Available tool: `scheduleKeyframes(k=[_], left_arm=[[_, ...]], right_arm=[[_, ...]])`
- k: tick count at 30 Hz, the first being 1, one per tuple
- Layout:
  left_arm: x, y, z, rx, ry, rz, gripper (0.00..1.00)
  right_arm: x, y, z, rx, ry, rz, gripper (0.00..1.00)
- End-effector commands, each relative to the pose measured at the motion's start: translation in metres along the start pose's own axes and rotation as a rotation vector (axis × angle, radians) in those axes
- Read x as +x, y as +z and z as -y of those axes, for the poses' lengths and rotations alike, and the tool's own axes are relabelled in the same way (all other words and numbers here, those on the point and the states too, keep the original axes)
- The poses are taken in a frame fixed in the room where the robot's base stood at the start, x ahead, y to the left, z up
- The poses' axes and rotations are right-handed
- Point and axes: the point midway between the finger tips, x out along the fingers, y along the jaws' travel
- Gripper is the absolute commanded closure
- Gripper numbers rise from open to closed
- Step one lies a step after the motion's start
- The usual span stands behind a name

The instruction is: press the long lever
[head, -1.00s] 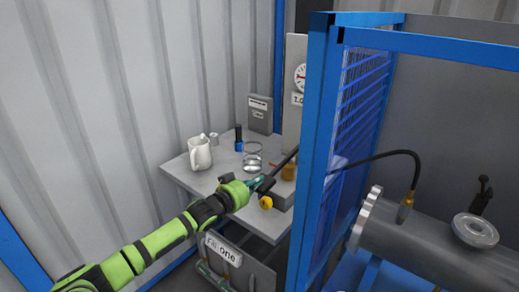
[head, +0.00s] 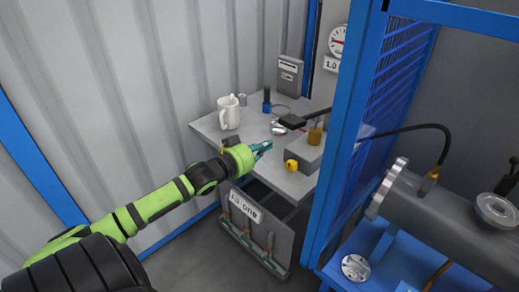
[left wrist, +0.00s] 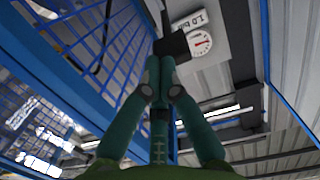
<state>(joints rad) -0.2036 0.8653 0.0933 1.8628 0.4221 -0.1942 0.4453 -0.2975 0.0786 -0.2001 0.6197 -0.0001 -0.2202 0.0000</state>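The long lever (head: 292,121) is a dark bar with a flat black end, reaching left from the grey block (head: 308,153) on the small table, its free end raised. In the left wrist view, a black block, apparently the lever's end (left wrist: 172,45), shows just past my fingertips. My left gripper (head: 266,146) is at the table's front edge, left of the block, below and in front of the lever end. A gap shows between them in the head view. Its teal fingers (left wrist: 161,72) come together with nothing visible between them. My right gripper is out of view.
A yellow knob (head: 291,165) is on the block's front. The blue frame post (head: 340,150) closes off the right. A gauge (head: 338,40) is behind.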

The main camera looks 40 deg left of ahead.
Motion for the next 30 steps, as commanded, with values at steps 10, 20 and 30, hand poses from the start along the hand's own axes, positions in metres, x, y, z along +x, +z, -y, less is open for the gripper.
scheduleKeyframes(k=[10,20,30], left_arm=[[-0.020,0.000,0.000,0.000,0.000,-0.002,1.00],[-0.019,-0.001,0.000,0.000,0.000,-0.003,1.00],[-0.019,-0.001,0.000,0.001,0.000,-0.003,1.00]], right_arm=[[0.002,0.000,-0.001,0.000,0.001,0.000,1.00],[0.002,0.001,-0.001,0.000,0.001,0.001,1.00],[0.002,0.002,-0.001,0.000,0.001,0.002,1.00]])
